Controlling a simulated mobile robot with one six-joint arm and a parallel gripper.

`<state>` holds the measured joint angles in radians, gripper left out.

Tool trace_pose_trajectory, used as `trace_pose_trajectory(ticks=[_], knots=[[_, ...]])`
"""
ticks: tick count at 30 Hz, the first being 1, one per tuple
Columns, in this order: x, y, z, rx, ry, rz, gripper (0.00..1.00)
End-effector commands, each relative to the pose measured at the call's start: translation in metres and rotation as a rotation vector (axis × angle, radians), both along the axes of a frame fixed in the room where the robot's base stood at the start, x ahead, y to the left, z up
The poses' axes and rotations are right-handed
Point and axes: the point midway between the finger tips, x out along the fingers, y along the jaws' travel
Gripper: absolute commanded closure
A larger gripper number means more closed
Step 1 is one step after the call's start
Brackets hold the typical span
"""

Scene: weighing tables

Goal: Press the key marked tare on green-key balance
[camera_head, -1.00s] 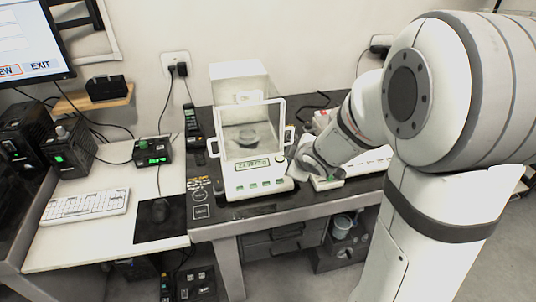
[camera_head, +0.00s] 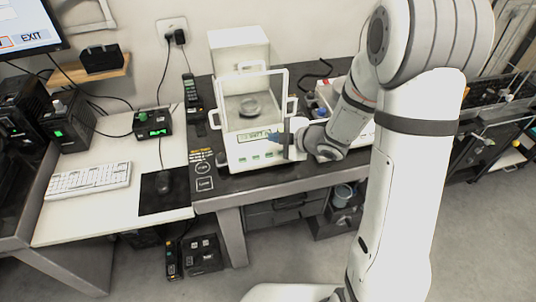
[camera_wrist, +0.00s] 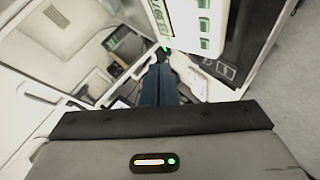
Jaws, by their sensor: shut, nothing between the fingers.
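The balance (camera_head: 232,151) is white with a clear draft shield, a small display (camera_head: 250,137) and a row of green keys (camera_head: 243,159) along its front. The key labels are too small to read. My gripper (camera_head: 272,138), with dark blue fingers, is shut and empty in front of the panel's right part, covering part of the display and probably some keys. In the wrist view my closed fingers (camera_wrist: 158,82) point toward the panel, with the green keys (camera_wrist: 204,25) at upper right. I cannot tell whether the fingertips touch the balance.
A round dish (camera_head: 249,106) sits inside the shield. A handset (camera_head: 189,90) stands left of the balance. Other items stand right of the balance, partly behind my arm.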

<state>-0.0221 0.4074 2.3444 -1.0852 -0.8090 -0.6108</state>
Motion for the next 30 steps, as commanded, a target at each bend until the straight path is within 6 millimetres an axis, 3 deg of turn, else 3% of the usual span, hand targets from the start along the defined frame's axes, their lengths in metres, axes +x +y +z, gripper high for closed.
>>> trace_pose_trajectory(ticks=[8,21,30], knots=[[0.006,0.002,-0.023,0.0,0.001,0.001,1.0],[0.022,0.008,-0.08,0.0,0.0,0.002,1.0],[0.024,0.008,-0.083,0.0,0.0,0.002,1.0]])
